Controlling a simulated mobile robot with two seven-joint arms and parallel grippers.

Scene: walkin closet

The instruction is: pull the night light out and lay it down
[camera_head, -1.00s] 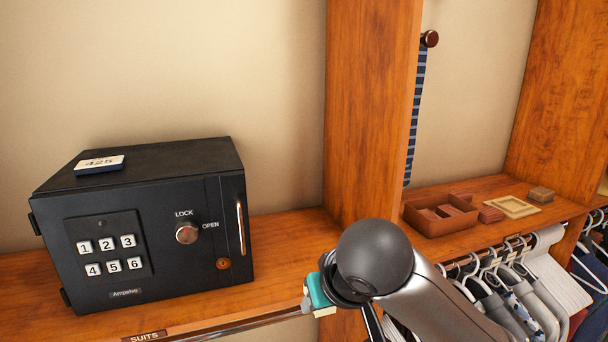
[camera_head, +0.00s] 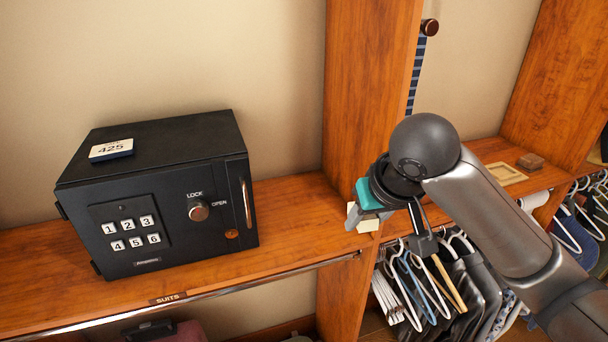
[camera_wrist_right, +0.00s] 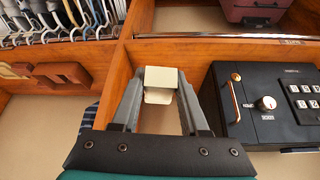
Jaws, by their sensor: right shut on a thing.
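The night light is a small cream block (camera_wrist_right: 160,84) held between the two grey fingertips of my right gripper (camera_wrist_right: 160,92) in the right wrist view. In the head view my right gripper (camera_head: 360,215) is in front of the wooden upright, near the shelf's front edge. Pieces of the cream night light (camera_head: 368,225) show beside its fingers; the rest is hidden by the gripper. I cannot tell whether the light touches the wood behind it. My left gripper is not in view.
A black safe (camera_head: 150,205) stands on the wooden shelf (camera_head: 290,215), with a number card (camera_head: 111,150) on top. The shelf is bare between safe and upright (camera_head: 365,90). Hangers with clothes (camera_head: 430,280) hang below right. A wooden frame (camera_head: 505,174) lies on the right shelf.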

